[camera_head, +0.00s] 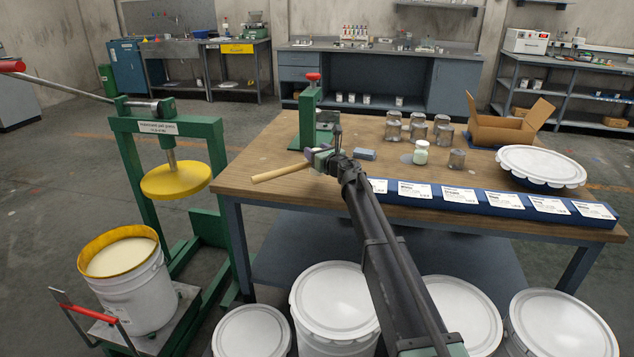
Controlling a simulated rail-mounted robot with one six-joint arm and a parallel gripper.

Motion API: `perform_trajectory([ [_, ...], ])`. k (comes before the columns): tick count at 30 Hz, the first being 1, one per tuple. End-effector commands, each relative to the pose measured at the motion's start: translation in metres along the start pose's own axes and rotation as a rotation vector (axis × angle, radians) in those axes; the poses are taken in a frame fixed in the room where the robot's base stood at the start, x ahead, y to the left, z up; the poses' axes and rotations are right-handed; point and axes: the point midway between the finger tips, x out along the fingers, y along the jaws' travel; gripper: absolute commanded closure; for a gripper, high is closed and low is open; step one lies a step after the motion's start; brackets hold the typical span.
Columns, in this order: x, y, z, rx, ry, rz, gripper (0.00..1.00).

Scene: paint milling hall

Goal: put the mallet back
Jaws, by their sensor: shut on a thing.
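The mallet shows as a pale wooden handle (281,172) that points left from my gripper, at the left end of the wooden workbench (262,150). My gripper (318,157) is shut on the mallet, close to the right end of the visible handle.
A green press with a red knob (307,108) stands behind my gripper. Glass jars (417,126), a grey block (365,154), an open carton (512,127), a lidded pan (540,165) and a blue label strip (460,199) are on the bench. A yellow-plated press (176,181) and open bucket (124,285) stand left.

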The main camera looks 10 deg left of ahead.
Motion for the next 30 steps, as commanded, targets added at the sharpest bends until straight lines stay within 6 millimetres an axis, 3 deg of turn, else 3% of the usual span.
perform_trajectory([
  [4, 0.0, 0.0, -0.005, 0.001, 0.0, 0.0, 0.88],
  [10, 0.0, 0.0, -0.045, 0.0, 0.0, 0.0, 0.88],
  [21, 0.0, 0.0, -0.045, 0.0, 0.0, 0.0, 0.88],
  [22, 0.0, 0.0, -0.044, 0.0, 0.0, 0.0, 0.43],
  [26, 0.0, 0.0, -0.043, 0.0, 0.0, 0.0, 0.23],
  [30, 0.0, 0.0, -0.043, 0.0, 0.0, 0.0, 0.2],
])
